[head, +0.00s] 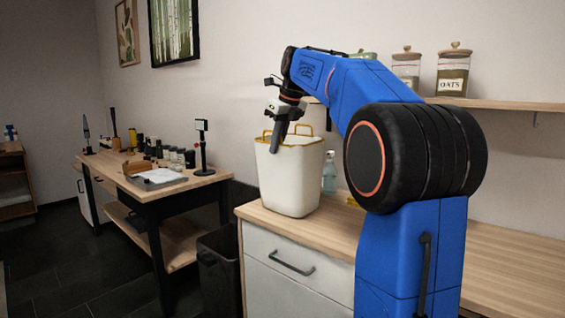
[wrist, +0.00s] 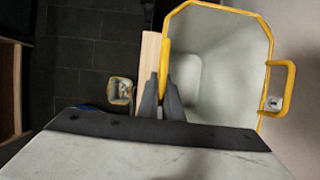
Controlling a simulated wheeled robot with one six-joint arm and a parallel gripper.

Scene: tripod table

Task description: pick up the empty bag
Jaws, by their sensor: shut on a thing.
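The bag (head: 288,182) is a white, open-topped, stiff-looking tote with a yellow rim and yellow loop handles. It stands upright on the wooden counter near its left end. In the wrist view its pale inside (wrist: 215,60) shows no contents. My gripper (head: 279,140) reaches down to the bag's near left top edge. In the wrist view my gripper (wrist: 166,85) is shut on the yellow edge piece at the bag's left side; I cannot tell whether it is rim or handle. The other handle (wrist: 283,90) is free at the right.
A clear bottle (head: 329,175) stands right behind the bag on the counter (head: 505,245). A dark bin (head: 217,265) stands on the floor left of the counter. A workbench (head: 150,190) with tools is farther left. Jars (head: 452,75) stand on a shelf above.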

